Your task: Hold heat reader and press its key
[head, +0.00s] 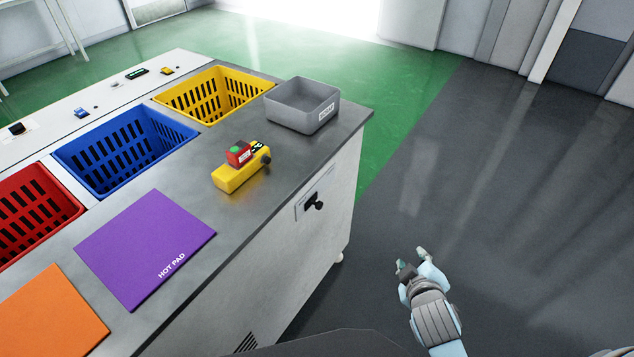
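The heat reader (232,178) is a yellow device lying on the grey worktop, near its right-hand edge. A red block with a green round key (237,149) sits on its top, and a dark round end points right. My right gripper (412,261) is low at the right, over the dark floor beyond the worktop's edge. It is well apart from the heat reader, with its fingers spread and nothing between them. My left gripper is not in view.
A grey bin (288,117) stands behind the heat reader. Yellow (232,78), blue (128,160) and red (62,203) crates line the worktop's far side. A purple hot pad (140,240) and an orange pad (45,315) lie nearer. Small items lie on the white conveyor (105,97).

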